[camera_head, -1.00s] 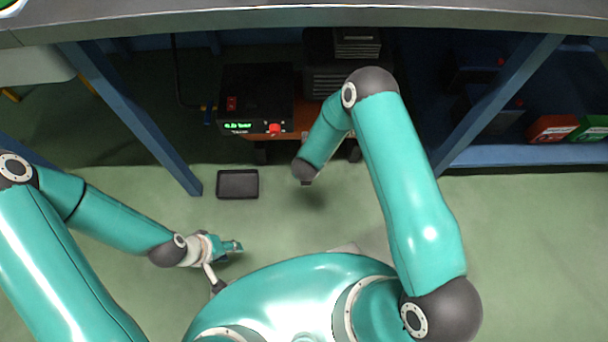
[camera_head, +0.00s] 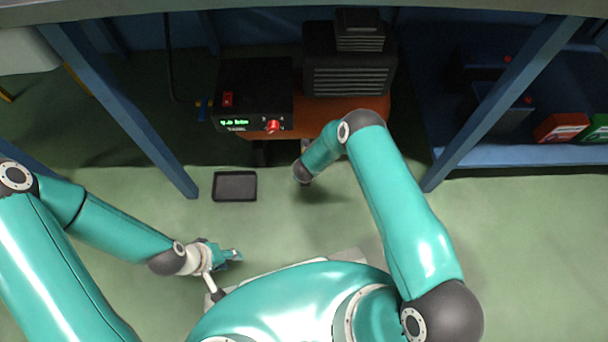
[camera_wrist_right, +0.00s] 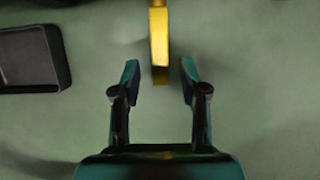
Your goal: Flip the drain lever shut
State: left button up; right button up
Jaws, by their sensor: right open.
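In the right wrist view a yellow bar (camera_wrist_right: 160,52), which looks like the drain lever, hangs down from the top edge. Its lower end lies between the fingertips of my right gripper (camera_wrist_right: 159,80), with a visible gap on each side. The right gripper is open and holds nothing. In the head view my right forearm reaches towards the compressor with the orange tank (camera_head: 345,112), and the forearm hides the lever and most of that gripper. My left gripper (camera_head: 228,256) is low at the left, away from the compressor, and its jaws are too small to read.
A black control box (camera_head: 255,85) with a red switch, green display and red knob sits beside a ribbed black unit (camera_head: 345,80). A dark tray (camera_head: 234,186) lies on the floor; it also shows in the wrist view (camera_wrist_right: 35,60). Blue bench legs stand either side.

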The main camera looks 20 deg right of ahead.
grip_shut()
